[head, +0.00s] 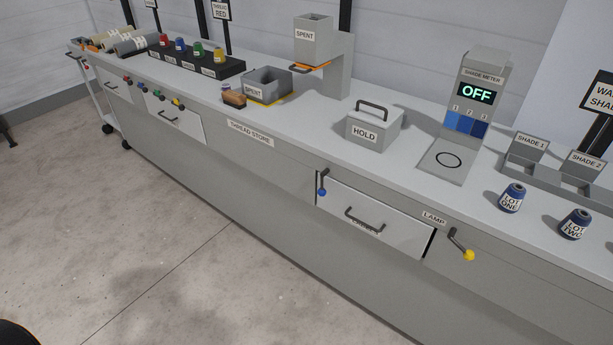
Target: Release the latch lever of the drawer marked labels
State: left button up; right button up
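A drawer front (395,236) with a dark bar handle (364,218) is set in the bench face at centre right. A small label under its handle is partly covered and too small to read surely. A dark lever with a blue ball end (322,182) hangs at the drawer's upper left corner, pointing down. The drawer looks closed, with dark gaps at both sides. Neither of my grippers is in view.
A dark lever with a yellow ball (463,246) sits right of the drawer, under a LAMP label (433,217). The lidded HOLD box (374,130) and shade meter (464,120) stand on the bench above. Floor (150,235) before the bench is clear.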

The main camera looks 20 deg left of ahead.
aim_at(321, 190)
jog(key=j, duration=0.7)
jog(key=i+j, duration=0.15)
jog(key=j, duration=0.55)
